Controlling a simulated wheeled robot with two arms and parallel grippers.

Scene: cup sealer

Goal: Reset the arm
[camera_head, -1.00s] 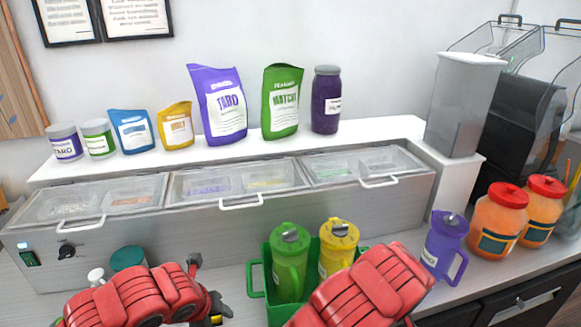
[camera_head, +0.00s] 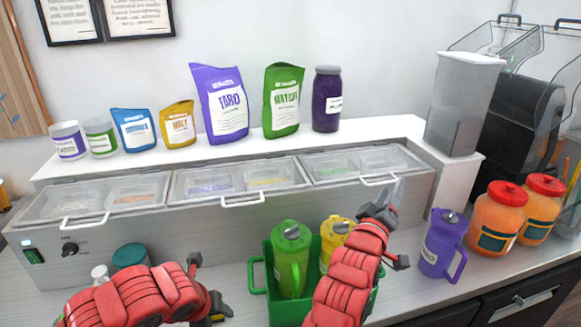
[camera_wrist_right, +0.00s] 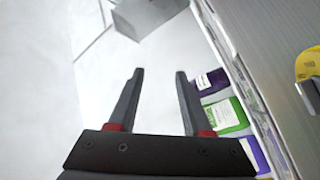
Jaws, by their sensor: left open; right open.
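My left arm, red and segmented, comes in at the lower left of the head view. Its black gripper (camera_head: 208,283) sits low at the front of the counter, left of the green crate, and is open with nothing seen in it. My right arm rises in front of the green crate. Its gripper (camera_head: 393,205) points up near the right lid of the topping station. In the right wrist view the right gripper (camera_wrist_right: 156,88) shows two black fingers spread apart with nothing between them.
A green crate (camera_head: 256,292) holds a green pitcher (camera_head: 290,265) and a yellow pitcher (camera_head: 333,236), partly hidden by my right arm. A purple pitcher (camera_head: 441,247) stands right of it, beside orange jars (camera_head: 497,222). Behind is the lidded topping station (camera_head: 140,231) with bags above.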

